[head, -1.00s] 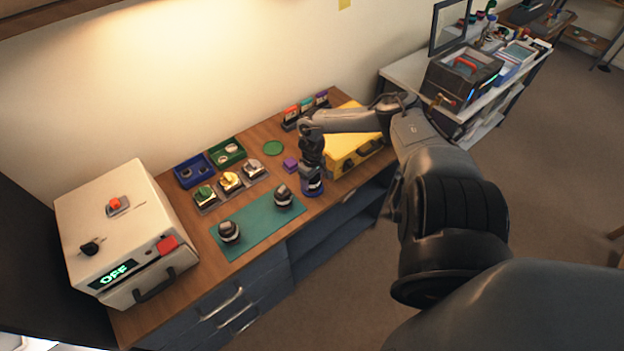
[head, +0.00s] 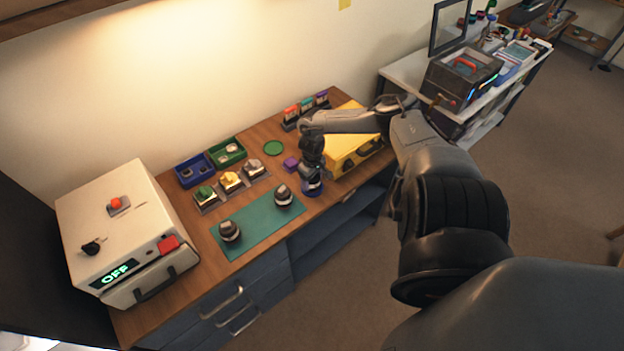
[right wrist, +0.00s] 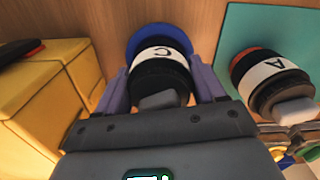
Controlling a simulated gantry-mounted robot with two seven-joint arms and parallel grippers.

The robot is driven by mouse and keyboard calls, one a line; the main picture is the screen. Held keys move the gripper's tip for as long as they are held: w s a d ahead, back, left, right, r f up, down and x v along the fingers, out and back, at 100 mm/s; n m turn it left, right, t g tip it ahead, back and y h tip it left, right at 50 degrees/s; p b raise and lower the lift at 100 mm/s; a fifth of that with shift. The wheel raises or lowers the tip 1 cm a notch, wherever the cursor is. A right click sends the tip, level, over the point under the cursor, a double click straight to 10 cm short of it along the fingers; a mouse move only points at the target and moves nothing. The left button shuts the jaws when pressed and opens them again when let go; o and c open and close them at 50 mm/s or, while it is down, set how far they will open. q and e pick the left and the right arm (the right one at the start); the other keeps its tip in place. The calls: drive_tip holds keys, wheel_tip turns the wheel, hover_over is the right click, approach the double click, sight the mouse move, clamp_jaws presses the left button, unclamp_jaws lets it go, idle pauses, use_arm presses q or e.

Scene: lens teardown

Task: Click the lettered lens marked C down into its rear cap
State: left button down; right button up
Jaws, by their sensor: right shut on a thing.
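The lens marked C (right wrist: 163,54) has a dark body and a white band with the letter. In the right wrist view it stands in a blue cap (right wrist: 155,30) on the wooden bench. Whether it is fully seated cannot be told. My right gripper (right wrist: 162,84) is shut on the lens, one finger on each side. In the head view my right gripper (head: 312,172) points down over the blue cap (head: 312,189) near the bench's front edge and hides most of the lens. My left gripper is not in view.
The lens marked A (right wrist: 270,75) stands close right on the teal mat (right wrist: 240,25); the mat (head: 262,228) holds two lenses in the head view. A yellow case (head: 345,145) is close on the other side.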

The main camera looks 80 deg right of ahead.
idle(0.9)
drive_tip(key=shift+r+p, duration=0.1)
drive_tip(key=shift+p, duration=0.25)
drive_tip(key=shift+r+p, duration=1.45)
drive_tip(key=shift+p, duration=0.15)
drive_tip(key=shift+r+p, duration=1.45)
drive_tip(key=shift+p, duration=0.15)
